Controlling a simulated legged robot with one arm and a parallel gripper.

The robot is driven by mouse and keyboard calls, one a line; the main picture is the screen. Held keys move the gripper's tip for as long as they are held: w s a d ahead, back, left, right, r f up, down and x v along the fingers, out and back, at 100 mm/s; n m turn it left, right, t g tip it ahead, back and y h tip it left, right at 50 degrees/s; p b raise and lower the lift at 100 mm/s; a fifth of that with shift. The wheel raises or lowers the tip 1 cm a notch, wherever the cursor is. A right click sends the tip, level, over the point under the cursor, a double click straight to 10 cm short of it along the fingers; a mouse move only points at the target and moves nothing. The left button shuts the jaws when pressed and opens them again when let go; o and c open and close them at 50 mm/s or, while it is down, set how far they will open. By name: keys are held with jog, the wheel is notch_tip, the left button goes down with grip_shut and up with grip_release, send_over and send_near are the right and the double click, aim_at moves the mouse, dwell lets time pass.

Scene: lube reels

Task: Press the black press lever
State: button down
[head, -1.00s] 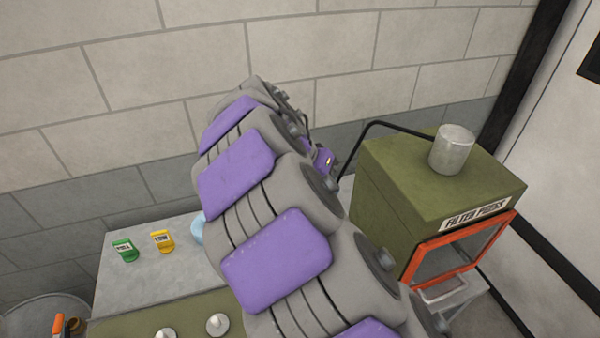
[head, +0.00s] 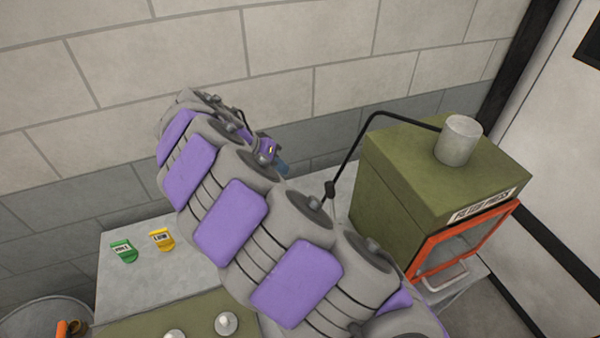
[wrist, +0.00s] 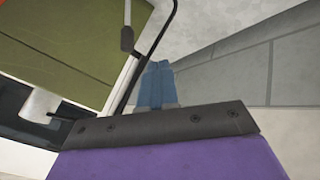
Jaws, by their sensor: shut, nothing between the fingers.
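The black press lever (head: 352,150) is a bent rod. It runs from the grey cylinder on top of the olive filter press (head: 400,190) down the press's left side to a dark knob (head: 330,188). My arm hides what lies below the knob. My gripper (head: 283,169) has blue fingers and is shut and empty, left of the lever and apart from it in the head view. In the wrist view, the shut fingers (wrist: 157,85) point up the picture, with the black lever rod (wrist: 153,45) and a dark knob (wrist: 127,38) to their upper left.
The press has a red-orange framed front door (head: 465,240) and a grey cylinder (head: 459,140) on top. A block wall stands behind. A drum (head: 40,318) is at lower left.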

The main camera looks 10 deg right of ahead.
jog(key=d+f, duration=0.7)
jog(key=d, duration=0.1)
jog(key=shift+d, duration=0.2)
jog(key=shift+s+d, duration=0.1)
